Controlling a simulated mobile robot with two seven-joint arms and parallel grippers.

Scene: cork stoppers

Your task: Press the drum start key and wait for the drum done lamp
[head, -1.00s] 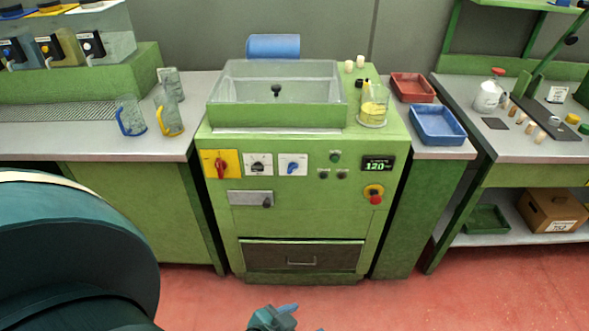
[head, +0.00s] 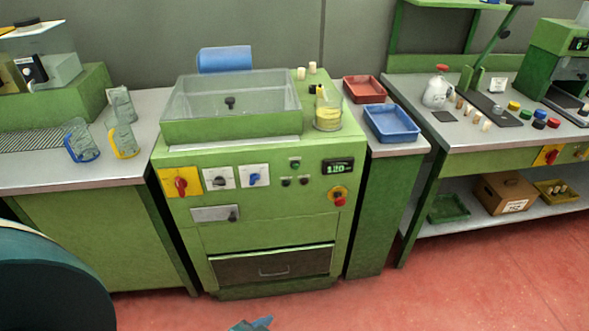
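The green drum machine (head: 263,232) stands in front of me with a clear-lidded drum box (head: 230,105) on top. Its front panel has a small green round button or lamp (head: 295,163) and two small dark round buttons or lamps (head: 295,182) below it. Their labels are too small to read, so I cannot tell which is the start key or the done lamp. None looks brightly lit. The tip of my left gripper (head: 252,324) shows at the bottom edge, well below the panel. Its opening is cut off by the frame. My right gripper is out of view.
The panel also has a red rotary switch (head: 181,183), a black knob (head: 220,178), a blue knob (head: 254,178), a lit green display (head: 338,167) and a red stop button (head: 339,199). Benches flank the machine. The red floor (head: 420,295) at right is clear.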

